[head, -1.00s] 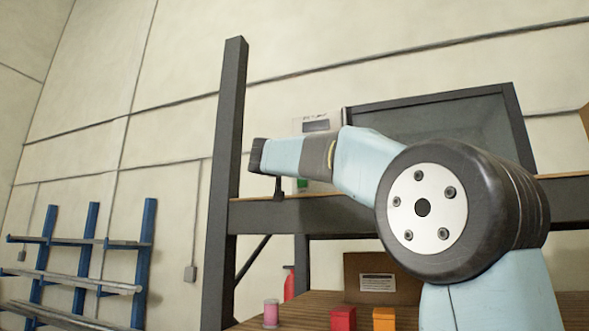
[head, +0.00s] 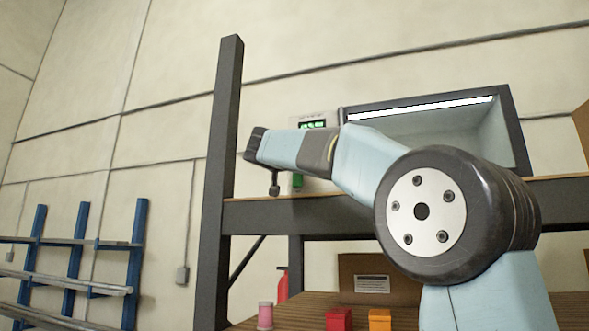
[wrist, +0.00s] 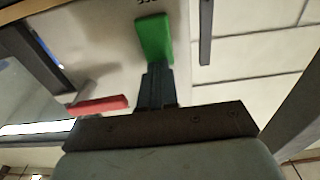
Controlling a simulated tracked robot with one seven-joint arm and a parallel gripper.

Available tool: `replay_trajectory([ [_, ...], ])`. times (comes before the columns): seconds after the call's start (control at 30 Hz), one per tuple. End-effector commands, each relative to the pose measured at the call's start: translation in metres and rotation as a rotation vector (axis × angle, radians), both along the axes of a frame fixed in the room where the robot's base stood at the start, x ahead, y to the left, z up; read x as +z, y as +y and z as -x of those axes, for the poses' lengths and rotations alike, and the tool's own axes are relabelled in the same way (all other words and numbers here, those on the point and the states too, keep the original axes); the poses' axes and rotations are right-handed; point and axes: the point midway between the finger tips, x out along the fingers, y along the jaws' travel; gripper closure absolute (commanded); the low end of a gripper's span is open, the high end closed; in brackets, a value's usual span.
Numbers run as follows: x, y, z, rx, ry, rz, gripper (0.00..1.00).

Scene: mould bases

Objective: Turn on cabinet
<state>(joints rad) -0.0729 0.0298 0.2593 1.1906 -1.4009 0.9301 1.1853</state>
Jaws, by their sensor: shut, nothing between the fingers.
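The cabinet (head: 516,140) stands on the shelf with its inside lit and a bright white strip along its top. Its light panel (head: 310,116), partly hidden behind my arm, has a lit green display (head: 313,125). A green button (wrist: 154,40) and a red button (wrist: 98,104) show in the wrist view; the green one also shows below my arm in the head view (head: 297,180). My gripper (wrist: 157,70) is shut and empty, its fingertips at the lower end of the green button. I cannot tell whether they touch it.
A dark shelf post (head: 221,180) rises left of my arm. On the lower wooden shelf are a pink spool (head: 265,315), a red box (head: 339,320), an orange box (head: 380,319), a cardboard box (head: 357,265) and a red bottle (head: 282,286). A blue rack (head: 75,260) stands at left.

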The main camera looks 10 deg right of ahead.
Motion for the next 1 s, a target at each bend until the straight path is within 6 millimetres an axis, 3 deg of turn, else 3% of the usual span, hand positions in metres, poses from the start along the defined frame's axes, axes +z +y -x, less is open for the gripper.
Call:
replay_trajectory([
  [0.23,0.007,0.016,0.024,-0.006,-0.003,0.000,1.00],
  [0.6,0.018,0.054,0.081,-0.008,-0.003,0.000,1.00],
  [0.8,0.021,0.066,0.099,-0.007,-0.002,0.000,1.00],
  [1.0,0.022,0.069,0.103,-0.008,-0.001,0.000,1.00],
])
